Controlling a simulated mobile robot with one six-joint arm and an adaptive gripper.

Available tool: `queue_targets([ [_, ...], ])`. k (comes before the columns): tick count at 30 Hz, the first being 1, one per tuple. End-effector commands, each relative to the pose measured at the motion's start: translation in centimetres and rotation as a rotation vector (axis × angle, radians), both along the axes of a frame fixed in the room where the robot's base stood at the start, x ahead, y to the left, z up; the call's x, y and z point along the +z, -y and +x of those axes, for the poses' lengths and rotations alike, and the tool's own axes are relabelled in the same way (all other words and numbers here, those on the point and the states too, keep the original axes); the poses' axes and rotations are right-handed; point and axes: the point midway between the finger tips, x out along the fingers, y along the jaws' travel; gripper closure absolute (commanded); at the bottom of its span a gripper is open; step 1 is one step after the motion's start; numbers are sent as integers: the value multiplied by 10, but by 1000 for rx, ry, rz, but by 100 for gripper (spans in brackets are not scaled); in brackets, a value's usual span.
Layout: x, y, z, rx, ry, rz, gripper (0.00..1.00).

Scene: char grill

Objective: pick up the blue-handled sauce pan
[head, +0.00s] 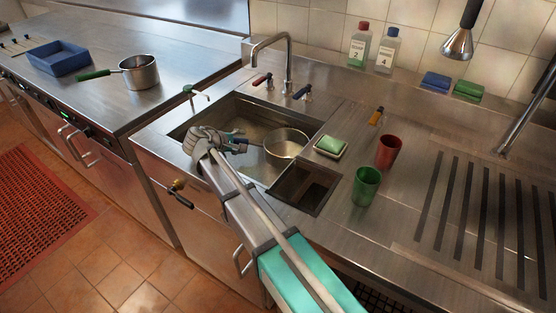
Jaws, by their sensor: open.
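The blue-handled sauce pan (287,144) is in the sink basin in the head view, its round bowl toward the right side of the basin. Its handle points left toward my gripper (236,142), and only a short dark blue part of it shows. My gripper is open, at the left end of the handle. The fingers overlap the handle in the picture, and I cannot tell whether they touch it. My arm reaches in over the front of the sink.
A green-handled pot (140,73) and a blue tray (59,58) are on the left counter. A faucet (288,62) rises behind the sink. A soap dish (331,147), a red cup (388,152) and a green cup (366,186) stand right of it.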

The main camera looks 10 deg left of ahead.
Motion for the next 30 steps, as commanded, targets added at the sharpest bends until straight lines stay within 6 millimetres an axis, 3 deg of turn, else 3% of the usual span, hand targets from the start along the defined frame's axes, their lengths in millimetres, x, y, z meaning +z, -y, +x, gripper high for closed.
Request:
queue_targets([
  [20,-3,2,4,1,0,1,25],
  [30,-3,2,4,1,0,1,88],
])
